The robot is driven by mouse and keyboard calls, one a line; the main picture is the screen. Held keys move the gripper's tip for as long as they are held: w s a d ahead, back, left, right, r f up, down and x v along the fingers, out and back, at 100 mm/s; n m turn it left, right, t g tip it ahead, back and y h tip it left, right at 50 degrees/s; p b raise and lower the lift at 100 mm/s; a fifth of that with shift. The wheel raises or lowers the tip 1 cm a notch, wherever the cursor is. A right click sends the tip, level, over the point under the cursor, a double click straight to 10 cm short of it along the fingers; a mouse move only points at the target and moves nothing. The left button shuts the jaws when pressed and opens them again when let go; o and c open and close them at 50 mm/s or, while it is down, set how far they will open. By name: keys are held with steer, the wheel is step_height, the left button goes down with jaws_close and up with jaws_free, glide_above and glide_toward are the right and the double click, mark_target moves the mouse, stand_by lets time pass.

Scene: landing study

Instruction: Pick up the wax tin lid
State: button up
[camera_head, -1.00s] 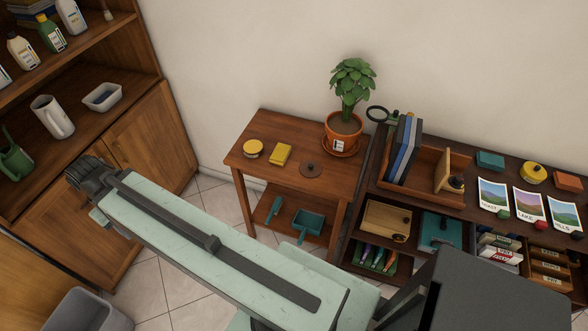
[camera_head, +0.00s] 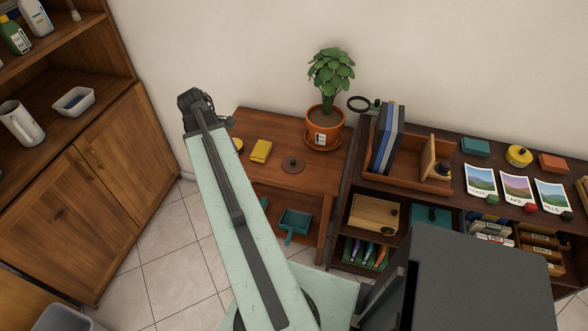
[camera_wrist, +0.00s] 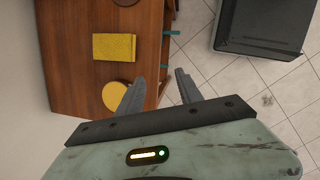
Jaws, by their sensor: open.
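A round yellow piece, which looks like the wax tin lid (camera_wrist: 114,95), lies on the small wooden table near its edge. My gripper (camera_wrist: 159,76) is open and empty. In the wrist view its left finger overlaps the lid's right edge, and the gap between the fingers lies over the table edge and floor. The gripper's height above the table is hard to tell. In the head view the gripper end (camera_head: 197,102) is at the table's left side.
A yellow block-like cloth or sponge (camera_head: 261,151) and a brown disc (camera_head: 292,165) lie on the table (camera_head: 272,128). A potted plant (camera_head: 323,127) stands at its back right. A teal dustpan (camera_head: 295,222) is on the lower shelf. A cabinet (camera_head: 110,170) stands at left.

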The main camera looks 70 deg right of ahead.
steer(key=n+g+b, duration=0.1)
steer(key=g, duration=0.1)
glide_toward(293, 160)
steer(key=b+x, duration=0.7)
steer(key=x, duration=0.1)
steer(key=shift+s+f, duration=0.15)
steer(key=shift+f, duration=0.2)
steer(key=shift+r, duration=0.15)
jaws_close()
